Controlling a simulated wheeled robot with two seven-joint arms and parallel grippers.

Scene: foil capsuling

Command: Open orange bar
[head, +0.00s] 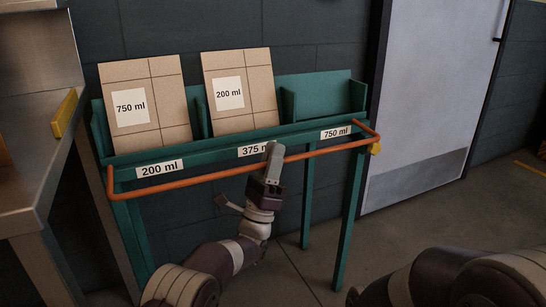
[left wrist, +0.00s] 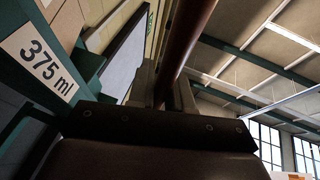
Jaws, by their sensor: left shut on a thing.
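The orange bar (head: 215,176) runs across the front of a green rack (head: 340,223), just below its label strip, with bent ends at both sides. A yellow piece (head: 375,148) sits at its right end. My left gripper (head: 272,152) is shut on the bar near its middle, by the 375 ml label. In the left wrist view the bar (left wrist: 188,35) passes between the two fingers as a dark reddish rod. My right gripper is out of view; only part of that arm shows at the lower right.
A box marked 750 ml (head: 160,128) stands in the left bay, labelled 200 ml. A box marked 200 ml (head: 255,113) stands in the middle bay. The right bay (head: 325,95) looks empty. A metal bench (head: 30,150) is at the left, a door (head: 430,90) at the right.

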